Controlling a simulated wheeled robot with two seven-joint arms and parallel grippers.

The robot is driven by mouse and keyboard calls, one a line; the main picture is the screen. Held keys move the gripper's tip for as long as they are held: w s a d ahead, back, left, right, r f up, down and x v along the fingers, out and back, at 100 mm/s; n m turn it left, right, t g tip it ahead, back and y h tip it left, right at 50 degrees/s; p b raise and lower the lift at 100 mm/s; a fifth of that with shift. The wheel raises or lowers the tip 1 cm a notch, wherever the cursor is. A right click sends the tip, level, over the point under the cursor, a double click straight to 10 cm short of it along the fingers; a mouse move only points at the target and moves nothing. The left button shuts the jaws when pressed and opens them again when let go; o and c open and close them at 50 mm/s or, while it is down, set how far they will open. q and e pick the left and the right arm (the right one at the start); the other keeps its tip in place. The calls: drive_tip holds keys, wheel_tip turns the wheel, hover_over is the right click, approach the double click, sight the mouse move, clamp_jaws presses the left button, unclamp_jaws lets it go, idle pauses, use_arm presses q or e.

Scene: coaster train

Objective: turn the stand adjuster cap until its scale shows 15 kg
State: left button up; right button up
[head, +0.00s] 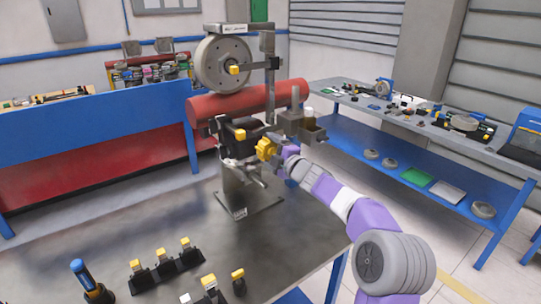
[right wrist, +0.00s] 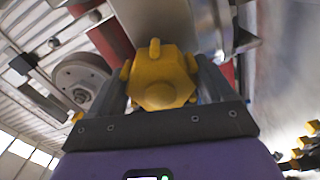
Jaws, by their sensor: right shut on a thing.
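The stand (head: 245,185) is upright on the dark workbench, with a grey wheel (head: 222,64) at its top and a red cylinder (head: 245,102) across it. The adjuster cap looks to be the yellow lobed knob (head: 267,148) on the stand's front right. My right gripper (head: 277,152) reaches it from the right. In the right wrist view the yellow cap (right wrist: 161,76) sits between the two dark fingers, and the gripper is shut on it. No scale reading can be made out in either view. My left gripper is not in view.
Several black holders with yellow tops (head: 166,262) and a blue-handled tool (head: 84,278) stand at the workbench's front left. The workbench (head: 150,225) is bare between them and the stand. A blue shelf table (head: 430,170) with parts stands at right, beyond a floor gap.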

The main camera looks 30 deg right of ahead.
drive_tip(key=n+b, duration=0.2)
drive_tip(key=n, duration=0.2)
drive_tip(key=shift+n, duration=0.4)
drive_tip(key=n+b, duration=0.1)
drive_tip(key=n, duration=0.3)
drive_tip(key=shift+r+b, duration=0.1)
drive_tip(key=shift+b, duration=0.3)
drive_tip(key=shift+n, duration=0.3)
drive_tip(key=o, duration=0.9)
drive_tip(key=shift+s, duration=0.1)
drive_tip(key=s, duration=0.5)
drive_tip(key=s+b, duration=0.1)
drive_tip(key=s, duration=0.1)
drive_tip(key=shift+s+d, duration=0.2)
drive_tip(key=shift+d, duration=0.1)
